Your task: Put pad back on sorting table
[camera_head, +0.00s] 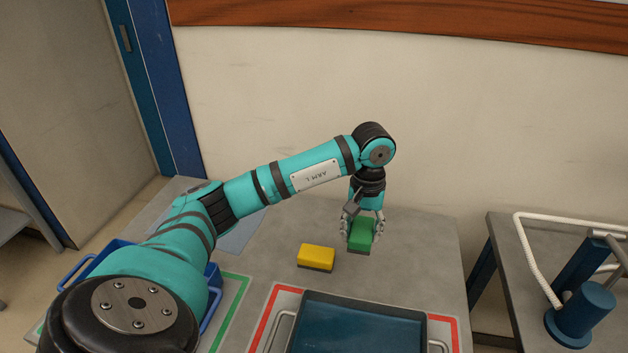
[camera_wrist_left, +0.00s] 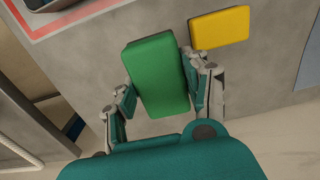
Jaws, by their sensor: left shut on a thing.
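A green pad (camera_head: 361,235) is between the fingers of my left gripper (camera_head: 362,226), at the back right part of the grey table (camera_head: 425,262). The left gripper points down and is shut on the pad's sides. In the left wrist view the green pad (camera_wrist_left: 157,75) fills the space between the two fingers (camera_wrist_left: 160,95). I cannot tell whether the pad touches the table. A yellow pad (camera_head: 316,257) with a dark underside lies on the table to the left of the green one; it also shows in the left wrist view (camera_wrist_left: 219,27). My right gripper is not in view.
A dark blue tray (camera_head: 360,312) with metal handles sits in a red-outlined area at the front. A blue bin (camera_head: 213,290) is partly hidden behind my left arm, by a green outline. A second table (camera_head: 520,270) with a blue post (camera_head: 585,310) stands at right.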

